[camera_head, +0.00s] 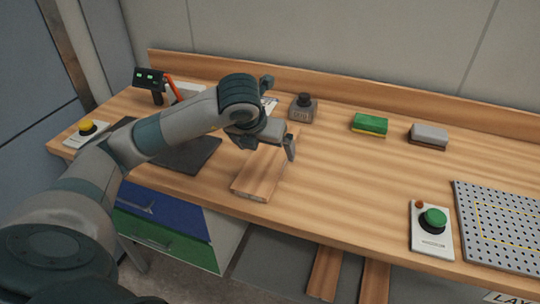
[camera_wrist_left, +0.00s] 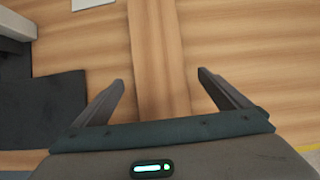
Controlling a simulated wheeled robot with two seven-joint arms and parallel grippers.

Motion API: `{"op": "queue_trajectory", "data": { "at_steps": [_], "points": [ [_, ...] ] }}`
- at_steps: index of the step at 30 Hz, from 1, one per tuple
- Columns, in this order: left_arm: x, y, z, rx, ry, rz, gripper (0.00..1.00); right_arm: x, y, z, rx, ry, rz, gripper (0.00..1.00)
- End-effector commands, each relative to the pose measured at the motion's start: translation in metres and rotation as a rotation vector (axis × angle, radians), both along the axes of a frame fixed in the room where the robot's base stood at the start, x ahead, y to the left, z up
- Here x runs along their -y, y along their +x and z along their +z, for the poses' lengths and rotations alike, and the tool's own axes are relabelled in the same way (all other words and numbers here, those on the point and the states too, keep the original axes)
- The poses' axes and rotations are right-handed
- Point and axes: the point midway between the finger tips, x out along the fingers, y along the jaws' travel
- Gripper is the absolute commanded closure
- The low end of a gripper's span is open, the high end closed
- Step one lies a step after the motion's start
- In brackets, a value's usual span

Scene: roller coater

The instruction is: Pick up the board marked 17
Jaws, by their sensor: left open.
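A long wooden board (camera_head: 260,178) lies flat on the wooden bench, its near end close to the bench's front edge. I see no readable 17 on it. My left gripper (camera_head: 282,147) is over the far part of this board, and the arm hides some of it. In the left wrist view the board (camera_wrist_left: 158,50) runs as a strip between the two spread fingers of my left gripper (camera_wrist_left: 161,82). The fingers are open and hold nothing. Two more wooden boards (camera_head: 325,273) (camera_head: 374,281) show below the bench's front edge. My right gripper is not in view.
A dark mat (camera_head: 190,153) lies left of the board. A grey weight-like block (camera_head: 303,107), a green sponge (camera_head: 370,123) and a grey brush-like block (camera_head: 429,135) stand behind. A green button box (camera_head: 432,230) and perforated plate (camera_head: 500,222) are right. The bench middle is clear.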

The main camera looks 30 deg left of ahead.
Motion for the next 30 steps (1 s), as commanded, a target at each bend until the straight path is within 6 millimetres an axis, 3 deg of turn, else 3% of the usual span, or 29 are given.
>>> {"op": "queue_trajectory", "data": {
  "at_steps": [11, 26, 30],
  "points": [
    [-0.006, 0.022, -0.032, -0.001, -0.001, 0.001, 0.04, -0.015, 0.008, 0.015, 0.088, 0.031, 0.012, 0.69],
    [-0.006, 0.023, -0.034, 0.001, -0.001, 0.0, 0.04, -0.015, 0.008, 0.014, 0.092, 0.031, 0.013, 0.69],
    [-0.006, 0.023, -0.034, 0.001, -0.001, 0.0, 0.35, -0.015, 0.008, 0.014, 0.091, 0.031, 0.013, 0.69]
  ]
}}
